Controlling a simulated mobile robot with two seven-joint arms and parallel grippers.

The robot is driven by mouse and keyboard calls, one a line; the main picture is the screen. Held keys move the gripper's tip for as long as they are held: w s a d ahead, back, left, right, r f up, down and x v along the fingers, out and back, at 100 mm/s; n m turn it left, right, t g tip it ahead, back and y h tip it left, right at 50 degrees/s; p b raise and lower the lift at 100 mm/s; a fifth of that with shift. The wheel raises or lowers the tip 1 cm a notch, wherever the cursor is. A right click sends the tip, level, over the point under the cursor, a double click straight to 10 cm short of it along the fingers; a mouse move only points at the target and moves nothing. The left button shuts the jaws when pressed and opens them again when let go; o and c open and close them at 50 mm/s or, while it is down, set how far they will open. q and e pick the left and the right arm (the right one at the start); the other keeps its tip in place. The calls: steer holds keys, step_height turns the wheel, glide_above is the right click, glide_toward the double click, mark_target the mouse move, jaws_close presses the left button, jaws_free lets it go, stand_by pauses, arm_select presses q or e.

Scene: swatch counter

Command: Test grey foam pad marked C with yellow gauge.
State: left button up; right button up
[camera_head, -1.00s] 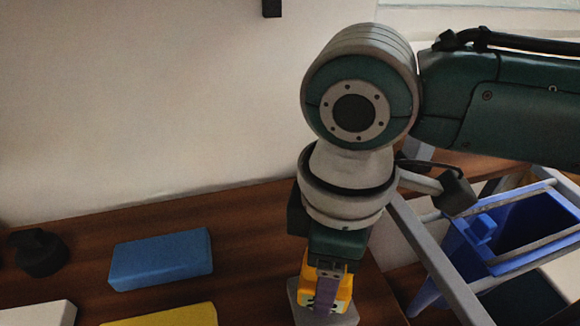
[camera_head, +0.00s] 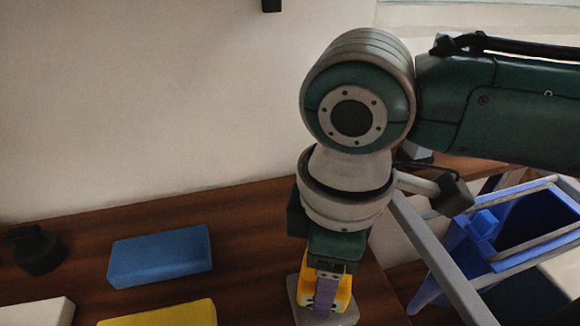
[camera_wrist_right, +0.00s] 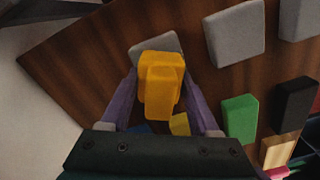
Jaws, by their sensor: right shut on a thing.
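My right gripper (camera_head: 326,292) points down and is shut on the yellow gauge (camera_head: 344,289). In the right wrist view the gauge (camera_wrist_right: 160,84) sits between the two purple-grey fingers. A grey foam pad (camera_head: 297,311) lies directly under the gauge on the dark wood counter; its far part also shows in the right wrist view (camera_wrist_right: 146,48). The gauge covers much of this pad, and I see no letter on it. I cannot tell whether the gauge touches the pad. Two more grey pads (camera_wrist_right: 235,33) (camera_wrist_right: 302,17) show in the wrist view, without a readable mark. My left gripper is out of view.
A blue block (camera_head: 160,256), a yellow block (camera_head: 160,316), a white block (camera_head: 38,313) and a dark round object (camera_head: 37,250) are on the counter's left. Green (camera_wrist_right: 239,117) and black (camera_wrist_right: 293,103) blocks show in the wrist view. A blue bin (camera_head: 465,255) stands at right.

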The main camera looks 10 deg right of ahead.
steer(key=shift+f, duration=0.1)
stand_by(1.1)
steer(key=shift+p, duration=0.35)
steer(key=shift+r+p, duration=0.95)
steer(key=shift+p, duration=0.05)
step_height(320, 180, up, 5)
steer(key=p, duration=0.6)
steer(key=shift+r, duration=0.2)
steer(key=shift+f, duration=0.1)
